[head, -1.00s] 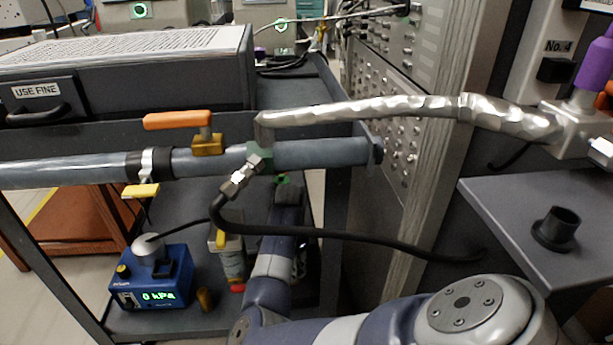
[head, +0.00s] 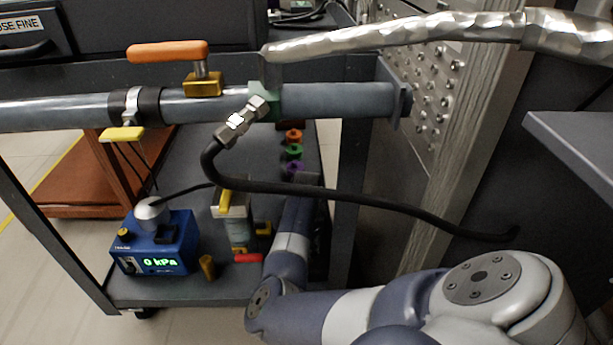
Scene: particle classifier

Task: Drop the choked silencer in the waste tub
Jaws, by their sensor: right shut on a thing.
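My right arm comes in from the lower right of the head view and reaches over the lower shelf of the cart. My right gripper (head: 307,179) shows only as a dark block at the arm's far end, just below the grey pipe. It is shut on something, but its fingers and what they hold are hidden. Orange (head: 294,135), green (head: 293,152) and purple (head: 293,168) small fittings show in a row close beside it. I cannot tell whether one is the choked silencer. I cannot make out a waste tub. My left gripper is out of view.
A grey pipe (head: 325,100) with an orange-handled valve (head: 168,52) crosses above the shelf. A black hose (head: 350,197) runs across my arm. A blue gauge box (head: 155,247) reading 0 kPa and a clear-bodied unit (head: 232,220) stand left of the arm. A grey ledge (head: 580,150) is at right.

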